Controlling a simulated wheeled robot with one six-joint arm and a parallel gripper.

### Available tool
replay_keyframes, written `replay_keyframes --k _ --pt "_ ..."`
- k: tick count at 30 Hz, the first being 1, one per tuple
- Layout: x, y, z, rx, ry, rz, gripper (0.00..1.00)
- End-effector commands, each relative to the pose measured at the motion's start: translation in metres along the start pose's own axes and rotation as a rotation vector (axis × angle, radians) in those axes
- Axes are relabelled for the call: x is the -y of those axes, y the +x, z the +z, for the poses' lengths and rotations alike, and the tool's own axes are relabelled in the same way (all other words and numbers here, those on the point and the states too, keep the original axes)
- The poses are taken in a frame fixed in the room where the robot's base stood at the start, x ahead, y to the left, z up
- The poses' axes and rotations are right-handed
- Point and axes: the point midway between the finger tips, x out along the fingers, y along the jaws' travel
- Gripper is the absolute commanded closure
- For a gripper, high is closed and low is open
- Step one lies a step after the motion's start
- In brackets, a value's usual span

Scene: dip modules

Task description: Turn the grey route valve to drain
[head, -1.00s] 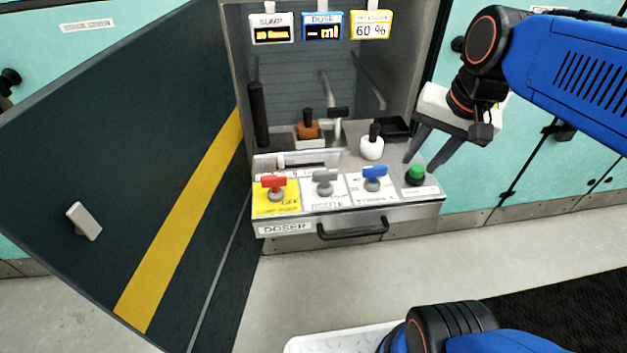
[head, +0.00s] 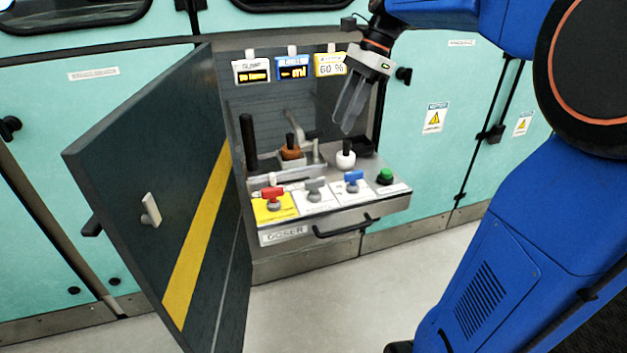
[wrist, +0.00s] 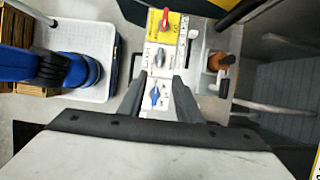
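The grey route valve (head: 314,188) is a small T-shaped handle on a white label, in the middle of the doser's front panel. It also shows in the wrist view (wrist: 160,57), beyond and between my fingertips. The label wording is too small to read surely. My gripper (head: 343,127) is above the back right of the panel, pointing down, apart from the valve. In the wrist view the two fingers (wrist: 160,80) are spread with nothing held between them.
A red handle (head: 272,195) is left of the grey valve; a blue handle (head: 352,180) and green button (head: 385,176) are right. Behind stand a white knobbed pot (head: 346,157) and brown-based knob (head: 290,152). The open dark door (head: 150,200) flanks the left.

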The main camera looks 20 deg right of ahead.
Motion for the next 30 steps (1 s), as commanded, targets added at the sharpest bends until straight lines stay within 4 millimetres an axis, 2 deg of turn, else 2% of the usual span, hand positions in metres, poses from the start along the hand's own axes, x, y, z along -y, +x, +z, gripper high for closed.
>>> replay_keyframes --k 5,24,30 --pt "-0.001 0.022 0.001 0.000 -0.002 0.002 0.69" --pt "-0.001 0.134 0.000 -0.002 -0.004 0.001 0.69" --pt "-0.001 0.159 0.000 -0.001 -0.004 0.001 0.69"
